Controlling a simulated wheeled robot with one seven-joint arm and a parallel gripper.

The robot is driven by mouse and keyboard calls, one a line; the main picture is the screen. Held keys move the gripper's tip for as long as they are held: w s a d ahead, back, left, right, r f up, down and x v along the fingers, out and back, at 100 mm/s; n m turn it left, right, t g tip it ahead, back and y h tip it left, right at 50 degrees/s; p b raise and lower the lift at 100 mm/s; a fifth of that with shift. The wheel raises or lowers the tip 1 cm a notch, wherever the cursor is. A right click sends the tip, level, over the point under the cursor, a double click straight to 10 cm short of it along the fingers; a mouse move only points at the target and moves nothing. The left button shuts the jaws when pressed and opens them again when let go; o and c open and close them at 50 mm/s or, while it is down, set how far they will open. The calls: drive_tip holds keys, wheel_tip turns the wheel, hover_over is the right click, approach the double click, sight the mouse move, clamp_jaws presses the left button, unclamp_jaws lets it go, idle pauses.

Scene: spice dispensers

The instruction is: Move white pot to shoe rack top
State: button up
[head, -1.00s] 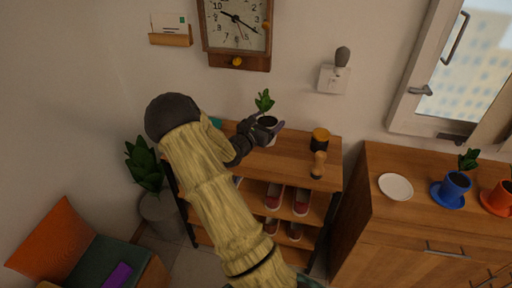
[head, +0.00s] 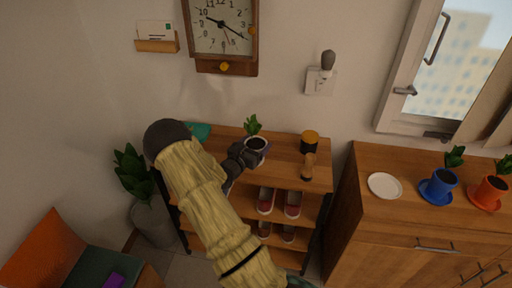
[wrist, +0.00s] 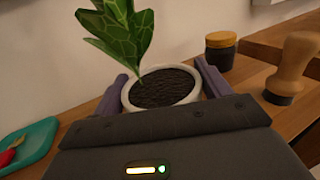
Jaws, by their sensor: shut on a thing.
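The white pot (wrist: 127,100) holds dark soil and a green leafy plant (wrist: 118,28). In the wrist view its rim sits between the two fingers of my gripper (wrist: 165,92), which is shut on it. In the head view my gripper (head: 252,152) is over the left-middle part of the shoe rack top (head: 285,172), with the plant (head: 253,124) rising behind it. The pot looks upright. Its base is hidden, so I cannot tell whether it touches the wood.
A teal tray (wrist: 30,145) is at left. Shoes (head: 266,200) fill the shelves below. A cabinet (head: 405,215) with a white saucer (head: 385,186) stands right.

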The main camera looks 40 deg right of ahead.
drive_tip(key=shift+f, duration=0.75)
drive_tip(key=shift+f, duration=0.15)
drive_tip(key=o, duration=1.4)
drive_tip(key=shift+s+a, duration=0.1)
drive_tip(key=shift+a, duration=0.15)
drive_tip(key=b+v, duration=0.1)
drive_tip(key=v, duration=1)
drive_tip(key=shift+s+a, duration=0.1)
drive_tip(key=shift+a, duration=0.05)
